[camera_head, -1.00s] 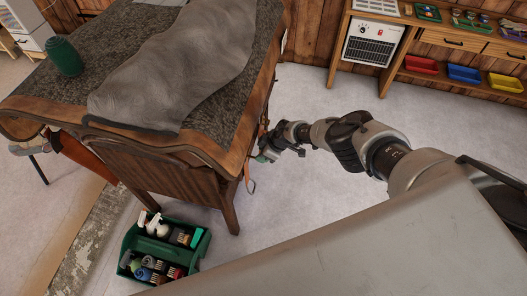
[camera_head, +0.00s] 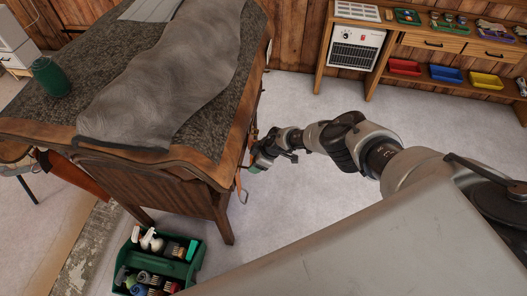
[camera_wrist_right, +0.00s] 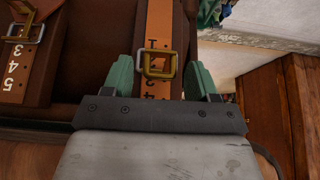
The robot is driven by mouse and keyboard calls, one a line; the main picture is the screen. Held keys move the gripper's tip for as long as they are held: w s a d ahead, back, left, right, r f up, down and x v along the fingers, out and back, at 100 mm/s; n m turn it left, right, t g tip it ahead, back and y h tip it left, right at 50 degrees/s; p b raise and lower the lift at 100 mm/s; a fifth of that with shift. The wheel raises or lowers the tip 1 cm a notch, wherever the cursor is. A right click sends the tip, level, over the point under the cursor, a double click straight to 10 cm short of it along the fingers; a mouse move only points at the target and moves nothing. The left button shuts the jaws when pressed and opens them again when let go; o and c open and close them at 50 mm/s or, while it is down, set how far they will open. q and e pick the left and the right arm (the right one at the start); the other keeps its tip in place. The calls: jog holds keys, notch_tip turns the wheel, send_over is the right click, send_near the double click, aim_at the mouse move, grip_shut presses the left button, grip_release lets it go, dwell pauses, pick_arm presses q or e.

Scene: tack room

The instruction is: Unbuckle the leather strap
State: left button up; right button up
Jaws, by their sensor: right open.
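A tan leather strap (camera_wrist_right: 158,22) with printed numbers runs down a dark brown leather surface in the right wrist view. A brass buckle (camera_wrist_right: 174,65) sits around it. My right gripper (camera_wrist_right: 160,75) is open, with one green finger on each side of the strap and buckle; I cannot tell whether they touch. In the head view, my right gripper (camera_head: 259,160) is at the right side of the wooden table (camera_head: 150,185), and a tan strap end (camera_head: 241,184) hangs beside it. A second strap with a buckle (camera_wrist_right: 22,38) lies to the left. My left gripper is not in view.
A grey cloth-like cover (camera_head: 170,90) and a green jar (camera_head: 51,76) are on the table. A green caddy (camera_head: 194,262) of bottles and brushes stands on the floor in front. A heater (camera_head: 355,48) and shelves with coloured trays stand along the back wall. The floor right of the table is open.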

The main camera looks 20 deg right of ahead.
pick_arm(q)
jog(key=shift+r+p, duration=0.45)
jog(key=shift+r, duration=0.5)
pick_arm(e)
jog(key=v, duration=0.9)
jog(key=shift+s+d, duration=0.1)
jog(key=shift+d, duration=0.05)
